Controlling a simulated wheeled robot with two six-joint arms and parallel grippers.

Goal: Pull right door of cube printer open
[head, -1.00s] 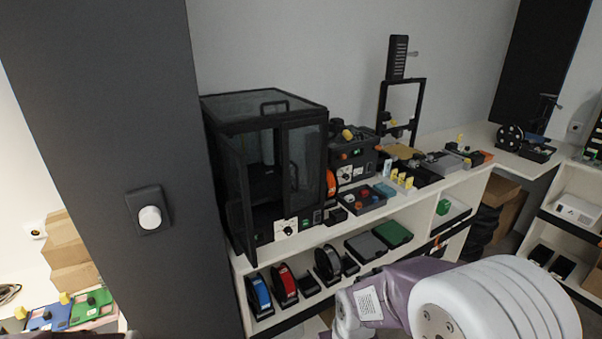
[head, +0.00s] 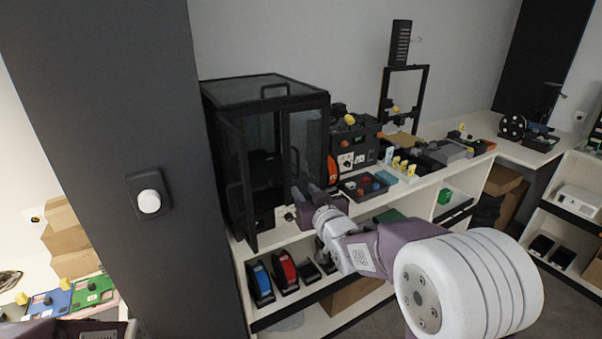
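The cube printer (head: 265,95) is a black box with dark see-through panels, standing on the shelf top beside the grey pillar. Its left door (head: 236,185) stands swung outward. Its right door (head: 311,140) looks closed, with a dark upright handle (head: 295,160) near its inner edge. My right gripper (head: 307,194) is in front of the lower part of the right door, just below the handle. Its two grey fingers look apart with nothing between them. I cannot tell whether they touch the door. The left gripper is not in view; part of my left arm shows at the bottom left.
The grey pillar (head: 130,120) stands close at the left. The floor at the right is partly clear.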

